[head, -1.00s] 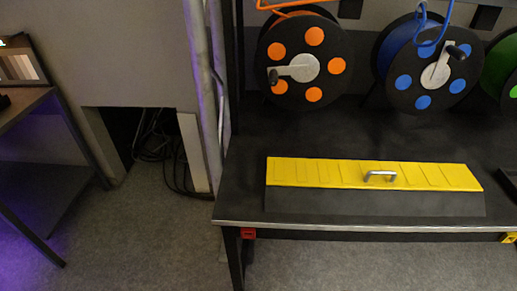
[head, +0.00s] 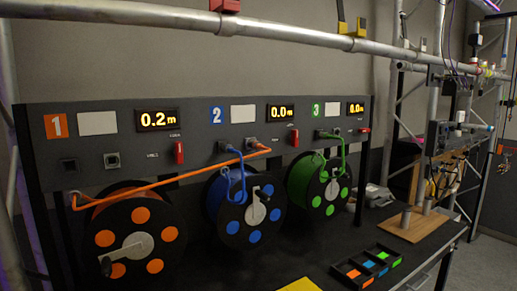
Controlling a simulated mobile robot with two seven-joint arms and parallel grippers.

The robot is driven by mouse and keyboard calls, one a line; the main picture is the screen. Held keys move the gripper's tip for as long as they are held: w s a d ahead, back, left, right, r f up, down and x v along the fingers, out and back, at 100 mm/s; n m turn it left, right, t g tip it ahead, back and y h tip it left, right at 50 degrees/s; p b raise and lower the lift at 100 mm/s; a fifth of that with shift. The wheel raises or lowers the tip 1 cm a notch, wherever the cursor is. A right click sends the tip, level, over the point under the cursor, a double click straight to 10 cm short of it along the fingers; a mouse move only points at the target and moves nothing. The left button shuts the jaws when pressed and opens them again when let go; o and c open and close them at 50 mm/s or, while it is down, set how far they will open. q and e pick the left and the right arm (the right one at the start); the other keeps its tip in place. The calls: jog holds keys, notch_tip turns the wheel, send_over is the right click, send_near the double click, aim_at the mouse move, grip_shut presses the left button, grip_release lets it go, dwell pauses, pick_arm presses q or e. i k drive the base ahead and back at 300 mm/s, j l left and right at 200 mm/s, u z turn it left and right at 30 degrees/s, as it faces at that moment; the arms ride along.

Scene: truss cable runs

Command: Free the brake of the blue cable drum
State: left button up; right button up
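The blue cable drum (head: 245,208), with blue dots and a pale crank plate, hangs under the panel section marked 2 (head: 217,116). Its blue cable (head: 238,172) loops up to a socket in the panel. A small red lever (head: 294,137) sits right of the sockets in section 2, below a display (head: 282,113) reading 0.0 m. It appears to hang downward; the small lettering by it is not readable. Neither gripper is in view.
The orange drum (head: 134,240) is left; its cable (head: 170,178) crosses above the blue drum to section 2. The green drum (head: 320,190) is right. Similar red levers sit in section 1 (head: 179,152) and section 3 (head: 363,131). A tray (head: 350,270) of coloured pieces lies on the bench.

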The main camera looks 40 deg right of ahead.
aim_at(294, 138)
jog(key=z, duration=1.7)
jog(key=i+l, duration=0.3)
jog(key=i+l+u, duration=0.1)
jog(key=i+l, duration=0.2)
jog(key=l, duration=0.2)
jog(key=i+l, duration=0.25)
jog(key=l, duration=0.2)
